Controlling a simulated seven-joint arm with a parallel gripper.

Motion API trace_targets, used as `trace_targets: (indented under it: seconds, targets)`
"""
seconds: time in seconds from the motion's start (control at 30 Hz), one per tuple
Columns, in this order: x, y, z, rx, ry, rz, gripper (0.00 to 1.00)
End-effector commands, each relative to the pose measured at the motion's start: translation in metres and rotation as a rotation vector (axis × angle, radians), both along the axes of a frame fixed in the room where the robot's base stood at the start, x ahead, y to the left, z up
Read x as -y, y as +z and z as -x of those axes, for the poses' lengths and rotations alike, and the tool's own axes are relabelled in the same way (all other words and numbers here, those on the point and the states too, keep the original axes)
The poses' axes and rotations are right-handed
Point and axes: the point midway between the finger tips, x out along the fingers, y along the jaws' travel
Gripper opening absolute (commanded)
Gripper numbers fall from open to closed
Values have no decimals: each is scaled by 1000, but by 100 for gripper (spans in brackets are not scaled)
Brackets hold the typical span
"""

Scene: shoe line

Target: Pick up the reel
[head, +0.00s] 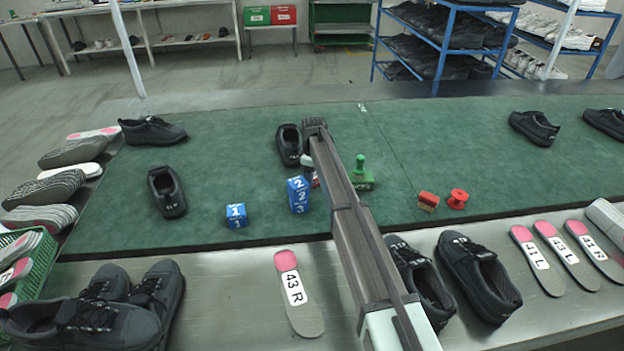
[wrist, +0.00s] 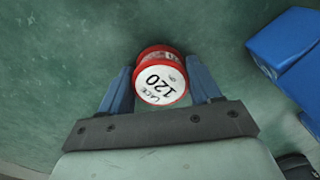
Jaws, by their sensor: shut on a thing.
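The reel (wrist: 160,84) is red with a white round end reading "LACE 120". In the wrist view it sits between the two blue fingers of my gripper (wrist: 158,74), which is shut on it from both sides. In the head view my arm hides most of my gripper (head: 309,166) and the held reel; a small red part shows beside the fingers. I cannot tell whether the reel touches the green mat.
Blue numbered blocks (head: 299,195) stand just left of my gripper, with another blue block (head: 236,216) farther left. A green stamp-like thing (head: 361,174) is close on the right. A black shoe (head: 288,144) is behind. A red block (head: 428,201) lies right.

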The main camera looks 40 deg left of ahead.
Motion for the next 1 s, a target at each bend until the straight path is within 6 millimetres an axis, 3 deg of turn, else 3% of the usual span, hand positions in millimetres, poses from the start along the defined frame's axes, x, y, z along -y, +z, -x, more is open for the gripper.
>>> trace_targets:
  seconds: [0.23,0.57,1.0]
  targets:
    - [0,0,0,0,0,0,32]
    - [0,6,0,1,0,-1,32]
    - [-1,76,0,1,0,-1,32]
